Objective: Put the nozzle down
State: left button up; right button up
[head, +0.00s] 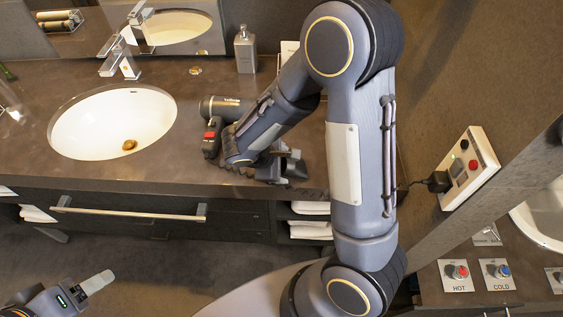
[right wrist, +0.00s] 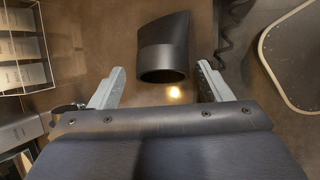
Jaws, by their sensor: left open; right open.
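The nozzle (right wrist: 163,48), a dark tapered tube with a grey band and an open round end, is between the spread fingers of my right gripper (right wrist: 160,85) in the right wrist view. A gap shows on both sides of it, so the fingers do not touch it there. In the head view my right gripper (head: 287,166) is low at the counter's front edge, and I cannot make out the nozzle. The hair dryer (head: 218,108), dark with a red part on its handle, is just left of it. My left gripper (head: 97,283) is open and empty at the lower left, away from the counter.
The counter (head: 80,88) holds a white sink (head: 112,125) with a chrome tap (head: 120,58) and a soap bottle (head: 245,50). A wall panel (head: 470,168) with buttons and a plugged-in cord is at the right. A shelf with folded towels (head: 310,229) is below the counter.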

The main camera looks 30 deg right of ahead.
jog(key=shift+r, duration=0.2)
jog(key=shift+a+r+p, duration=0.15)
jog(key=shift+r+p, duration=0.65)
jog(key=shift+p, duration=0.1)
jog(key=v, duration=1)
jog(key=s+d+r+m+t+y, duration=0.2)
jog(key=s+r+m+t+y, duration=0.2)
jog(key=s+m+y, duration=0.6)
jog(key=s+r+m, duration=0.2)
jog(key=s, duration=0.3)
jog(key=shift+r+m+b, duration=0.25)
jog(key=shift+m+b, duration=0.05)
jog(key=shift+b, duration=0.05)
jog(key=shift+d, duration=0.15)
jog(key=shift+c, duration=0.3)
